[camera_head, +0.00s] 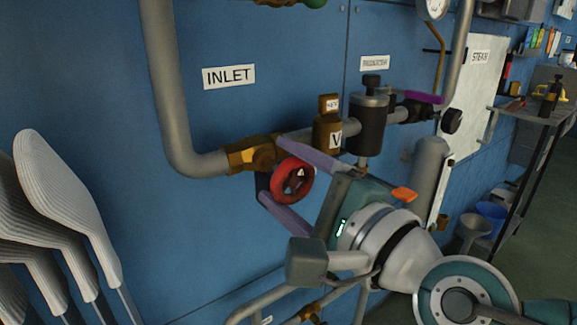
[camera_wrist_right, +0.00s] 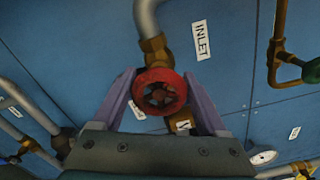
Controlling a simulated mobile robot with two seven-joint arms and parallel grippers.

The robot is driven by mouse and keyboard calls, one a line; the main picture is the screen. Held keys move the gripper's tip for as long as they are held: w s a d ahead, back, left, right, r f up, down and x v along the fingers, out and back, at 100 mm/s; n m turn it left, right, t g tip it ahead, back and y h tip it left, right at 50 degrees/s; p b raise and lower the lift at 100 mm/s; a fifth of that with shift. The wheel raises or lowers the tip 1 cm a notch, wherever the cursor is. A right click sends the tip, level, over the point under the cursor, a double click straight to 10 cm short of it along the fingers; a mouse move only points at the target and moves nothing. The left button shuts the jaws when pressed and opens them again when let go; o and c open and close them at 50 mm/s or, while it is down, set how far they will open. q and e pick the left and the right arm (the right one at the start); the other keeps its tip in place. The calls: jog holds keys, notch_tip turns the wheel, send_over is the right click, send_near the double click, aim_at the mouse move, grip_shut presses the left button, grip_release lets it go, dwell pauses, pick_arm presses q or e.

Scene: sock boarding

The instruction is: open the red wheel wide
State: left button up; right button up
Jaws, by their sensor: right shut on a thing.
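The red wheel (camera_head: 293,181) is a small round handwheel with openings between its spokes, on a brass valve (camera_head: 254,154) in the pipe by the INLET label. It also shows in the right wrist view (camera_wrist_right: 160,91). My right gripper (camera_head: 272,166) has its two purple fingers on either side of the wheel, shut on its rim. In the wrist view the fingers (camera_wrist_right: 159,77) stand left and right of the wheel. My left gripper is not in view.
A grey pipe (camera_head: 166,90) drops to the valve. A brown fitting (camera_head: 327,134) and a dark cylinder (camera_head: 367,125) sit right of it. Pale ribbed sock forms (camera_head: 60,180) stand at the left.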

jog(key=shift+n, duration=0.9)
jog(key=o, duration=1.3)
jog(key=shift+f, duration=0.1)
jog(key=shift+s, duration=0.1)
jog(key=p+v, duration=0.1)
jog(key=v, duration=0.8)
jog(key=shift+s+d+p, duration=0.25)
jog(key=shift+s+p, duration=0.05)
jog(key=shift+p, duration=0.05)
